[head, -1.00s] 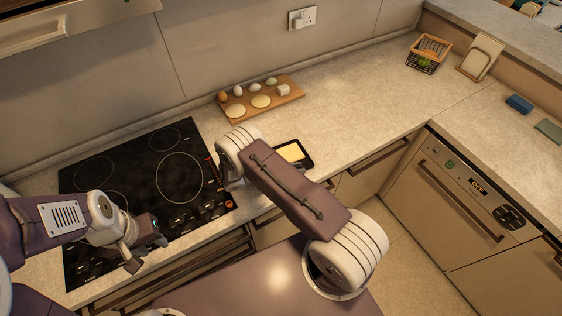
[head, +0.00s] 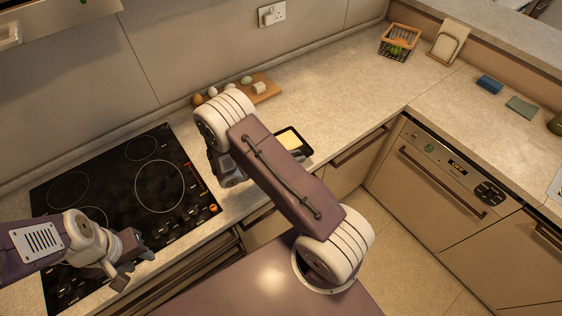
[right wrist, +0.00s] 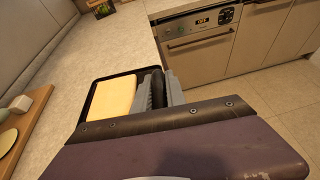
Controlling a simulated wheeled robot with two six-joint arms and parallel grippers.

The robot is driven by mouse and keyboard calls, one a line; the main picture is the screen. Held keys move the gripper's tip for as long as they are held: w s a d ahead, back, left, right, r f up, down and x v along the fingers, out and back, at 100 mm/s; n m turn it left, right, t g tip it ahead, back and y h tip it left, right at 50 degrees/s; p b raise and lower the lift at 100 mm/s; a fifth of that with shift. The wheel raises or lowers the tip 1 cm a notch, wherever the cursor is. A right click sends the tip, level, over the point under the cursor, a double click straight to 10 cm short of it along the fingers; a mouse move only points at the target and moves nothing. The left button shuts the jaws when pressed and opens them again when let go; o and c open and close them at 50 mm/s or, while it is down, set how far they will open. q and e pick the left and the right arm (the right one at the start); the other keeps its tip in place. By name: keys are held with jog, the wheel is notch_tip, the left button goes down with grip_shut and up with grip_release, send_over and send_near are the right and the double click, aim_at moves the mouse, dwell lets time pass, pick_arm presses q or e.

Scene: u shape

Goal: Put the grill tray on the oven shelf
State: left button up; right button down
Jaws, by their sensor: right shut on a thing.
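The grill tray (head: 305,153) is a small dark tray with a yellow slab on it. It is at the counter's front edge in the head view, partly behind my right arm. In the right wrist view the tray (right wrist: 88,98) lies ahead, with my right gripper (right wrist: 157,90) shut on its right side. In the head view my right gripper is mostly hidden by its own arm. I cannot tell whether the tray touches the counter. My left gripper (head: 133,270) is open and empty at the hob's front edge. The oven shelf is not visible.
A black hob (head: 150,190) is at left. A wooden board (head: 268,91) with eggs is at the back. A closed appliance (head: 425,180) with an "OFF" display stands at right. A wire basket (head: 400,42) is in the far corner. The counter between board and basket is clear.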

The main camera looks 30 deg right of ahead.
jog(key=s+d+r, duration=0.3)
jog(key=s+d, duration=0.1)
jog(key=shift+s+r+b, duration=0.3)
jog(key=shift+b, duration=0.1)
